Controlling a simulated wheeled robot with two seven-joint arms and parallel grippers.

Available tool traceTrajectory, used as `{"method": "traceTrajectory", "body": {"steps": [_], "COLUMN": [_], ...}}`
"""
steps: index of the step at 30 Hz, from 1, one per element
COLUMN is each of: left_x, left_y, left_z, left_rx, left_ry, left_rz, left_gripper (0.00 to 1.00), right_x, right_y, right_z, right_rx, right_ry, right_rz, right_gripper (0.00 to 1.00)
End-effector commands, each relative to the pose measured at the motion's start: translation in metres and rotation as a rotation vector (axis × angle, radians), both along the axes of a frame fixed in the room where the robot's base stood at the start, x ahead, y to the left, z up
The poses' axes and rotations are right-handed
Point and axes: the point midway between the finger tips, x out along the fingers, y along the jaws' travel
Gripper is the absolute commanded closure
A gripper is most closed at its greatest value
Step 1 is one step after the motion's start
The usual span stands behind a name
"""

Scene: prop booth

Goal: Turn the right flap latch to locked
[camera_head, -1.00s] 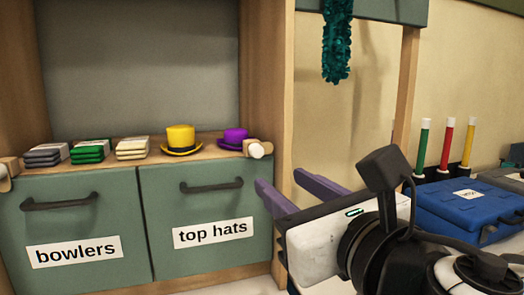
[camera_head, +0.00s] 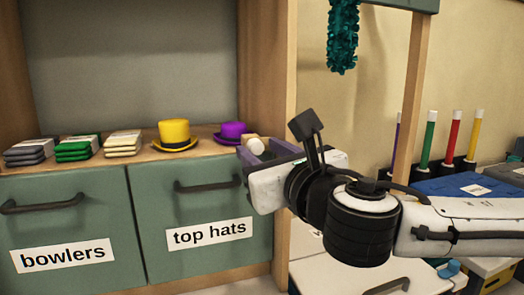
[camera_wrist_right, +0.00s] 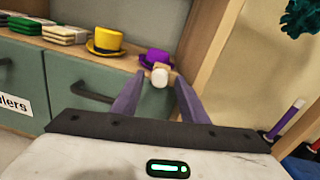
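The right flap latch is a small wooden block with a white round knob (camera_head: 256,146), at the upper right corner of the flap labelled top hats (camera_head: 175,205). It also shows in the wrist view (camera_wrist_right: 160,77), with the knob end facing the camera. My right gripper (camera_head: 262,152) is open, its two purple fingers pointing at the latch. In the right wrist view, the gripper (camera_wrist_right: 158,84) has one finger on each side of the knob, with a gap on both sides. Contact cannot be seen. My left gripper is out of view.
A purple hat (camera_head: 233,131) and a yellow hat (camera_head: 174,134) stand on the shelf beside the latch. The cabinet's wooden side post (camera_head: 268,70) rises just right of it. The flap's dark handle (camera_head: 208,184) is below left. Blue case (camera_head: 455,187) stands at right.

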Motion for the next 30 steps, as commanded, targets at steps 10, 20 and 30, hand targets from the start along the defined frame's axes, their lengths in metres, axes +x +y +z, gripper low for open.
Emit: {"method": "traceTrajectory", "body": {"steps": [10,20,30], "left_x": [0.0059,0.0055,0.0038], "left_y": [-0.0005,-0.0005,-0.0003], "left_z": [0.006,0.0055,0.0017], "left_rx": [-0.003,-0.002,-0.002], "left_ry": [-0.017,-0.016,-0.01], "left_rz": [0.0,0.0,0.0], "left_gripper": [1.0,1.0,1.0], "right_x": [0.0011,0.0009,0.0008], "right_y": [0.0006,0.0004,0.0007], "right_z": [-0.0002,-0.0002,-0.0015], "right_rx": [0.0,0.007,0.135], "right_ry": [0.0,0.003,0.045], "right_rz": [0.0,0.0,0.0], "right_gripper": [0.74,1.0,1.0]}}
